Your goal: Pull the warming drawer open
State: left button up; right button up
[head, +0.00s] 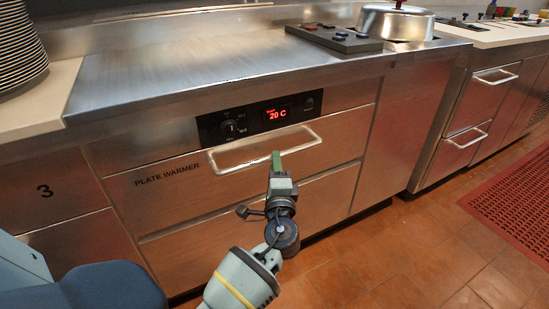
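The warming drawer (225,182) is a steel front marked PLATE WARMER, set in the counter below a black control panel (262,117) that reads 20 C. The drawer looks shut, flush with the front around it. Its pale bar handle (240,164) stands out from the upper part of the front. My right gripper is not in view.
Another steel front (215,245) lies below the drawer. A steel counter top (200,72) runs above, with a plate stack (20,50) at left and a lidded pot (395,24) at right. The tiled floor (400,255) is clear up to a red mat (515,200).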

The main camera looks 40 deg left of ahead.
pick_arm(q)
jog(key=shift+x, duration=1.7)
grip_shut()
